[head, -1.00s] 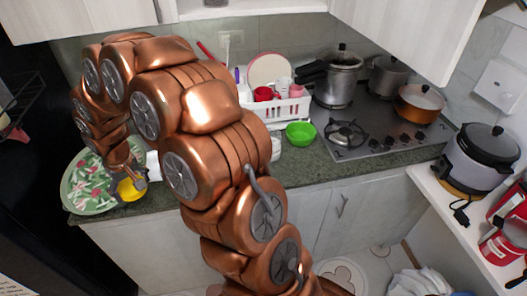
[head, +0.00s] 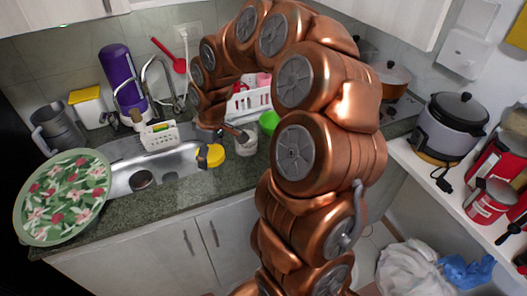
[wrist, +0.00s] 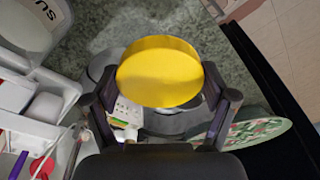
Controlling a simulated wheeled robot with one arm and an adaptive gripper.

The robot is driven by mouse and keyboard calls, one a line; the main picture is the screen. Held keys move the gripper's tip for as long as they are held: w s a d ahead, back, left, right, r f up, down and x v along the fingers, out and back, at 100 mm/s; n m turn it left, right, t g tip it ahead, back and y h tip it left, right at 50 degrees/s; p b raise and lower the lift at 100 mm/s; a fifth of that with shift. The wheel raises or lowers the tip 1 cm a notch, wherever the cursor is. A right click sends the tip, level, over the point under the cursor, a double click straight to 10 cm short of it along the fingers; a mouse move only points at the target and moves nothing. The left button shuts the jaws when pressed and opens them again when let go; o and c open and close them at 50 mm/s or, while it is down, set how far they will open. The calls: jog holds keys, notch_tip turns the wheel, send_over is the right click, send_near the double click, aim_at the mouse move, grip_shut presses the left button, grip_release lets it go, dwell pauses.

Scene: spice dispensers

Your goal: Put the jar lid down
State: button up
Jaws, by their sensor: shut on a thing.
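The round yellow jar lid (head: 211,156) is held in my gripper (head: 222,138), above the counter at the right end of the sink. In the wrist view the lid (wrist: 160,72) sits tilted between the two fingers of my gripper (wrist: 165,100), which are shut on it. A whitish jar (head: 247,142) stands on the counter just right of the gripper. In the wrist view a white container with dark lettering (wrist: 28,30) shows at the upper left, apart from the lid. My wrist hides part of the scene below the lid.
The green counter (head: 150,208) has bare room in front of the sink (head: 172,165). A white caddy (head: 160,137) stands behind the sink. A white dish rack (head: 247,102) and green bowl (head: 269,122) are behind the gripper.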

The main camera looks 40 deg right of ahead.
jog(key=s+d+f+n+g+y+b, duration=0.15)
jog(key=s+d+n+b, duration=0.25)
jog(key=s+d+n, duration=0.45)
jog(key=s+d+f+n+h+b, duration=0.1)
jog(key=s+d+f+n+b, duration=0.3)
jog(key=s, duration=0.8)
jog(key=shift+y, duration=0.25)
jog(key=w+d+p, duration=0.1)
jog(key=w+d, duration=0.1)
jog(key=w, duration=0.2)
jog(key=w+d+p, duration=0.2)
jog(key=w+d, duration=0.1)
jog(key=w, duration=0.2)
jog(key=w+d+p, duration=0.1)
jog(key=w+d, duration=0.2)
jog(key=w, duration=0.1)
jog(key=shift+w+d+p, duration=0.15)
jog(key=shift+w+p, duration=0.1)
jog(key=shift+p, duration=0.05)
jog(key=shift+f+p, duration=0.95)
jog(key=shift+f, duration=0.85)
jog(key=shift+f+b, duration=0.2)
jog(key=shift+b, duration=0.1)
jog(key=o, duration=0.9)
jog(key=shift+r, duration=0.1)
notch_tip(320, 180, up, 12)
jog(key=d+b, duration=0.2)
jog(key=b, duration=0.1)
